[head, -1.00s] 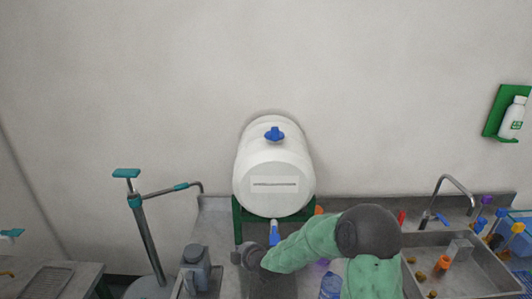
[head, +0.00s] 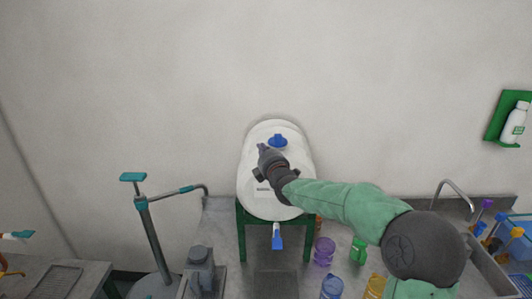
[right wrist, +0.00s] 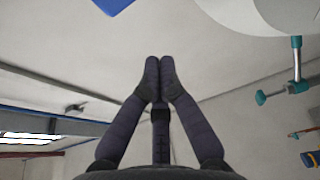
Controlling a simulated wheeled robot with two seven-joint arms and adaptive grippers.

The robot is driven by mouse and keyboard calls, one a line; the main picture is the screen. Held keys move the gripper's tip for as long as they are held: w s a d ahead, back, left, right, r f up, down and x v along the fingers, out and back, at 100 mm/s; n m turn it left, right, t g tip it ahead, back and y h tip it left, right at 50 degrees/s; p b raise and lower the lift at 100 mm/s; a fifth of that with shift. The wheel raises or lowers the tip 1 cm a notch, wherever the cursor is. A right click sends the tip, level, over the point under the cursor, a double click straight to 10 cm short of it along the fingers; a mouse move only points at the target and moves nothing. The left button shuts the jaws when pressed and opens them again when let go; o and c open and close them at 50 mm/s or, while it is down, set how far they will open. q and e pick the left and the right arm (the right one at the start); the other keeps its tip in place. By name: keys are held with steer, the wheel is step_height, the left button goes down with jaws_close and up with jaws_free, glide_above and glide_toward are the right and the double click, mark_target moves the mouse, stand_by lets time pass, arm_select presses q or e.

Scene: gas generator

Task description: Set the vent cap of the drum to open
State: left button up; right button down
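The white drum (head: 302,168) lies on its side on a green stand against the wall. Its blue vent cap (head: 278,141) sits at the top of the drum, and a blue tap (head: 277,238) is at its lower front. My right gripper (head: 262,149) is in front of the drum, just left of and below the cap in the head view. In the right wrist view its fingertips (right wrist: 160,63) meet with nothing between them. A blue part, probably the cap (right wrist: 113,5), shows at that view's top edge, apart from the fingers. My left gripper is out of view.
A teal-handled pump (head: 150,235) stands left of the drum. A grey container (head: 200,268), a purple bottle (head: 324,250) and a green item (head: 358,250) are on the bench below. A sink (head: 488,270) is at right. The wall above the drum is clear.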

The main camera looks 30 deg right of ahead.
mark_target(270, 143)
steer(key=x, duration=0.5)
steer(key=shift+p, duration=0.35)
steer(key=d, duration=0.1)
steer(key=s+d, duration=0.1)
steer(key=shift+s+d, duration=0.25)
steer(key=shift+d, duration=0.1)
steer(key=shift+s+d, duration=0.3)
steer(key=shift+s, duration=0.05)
steer(key=shift+w, duration=0.1)
steer(key=shift+d, duration=0.1)
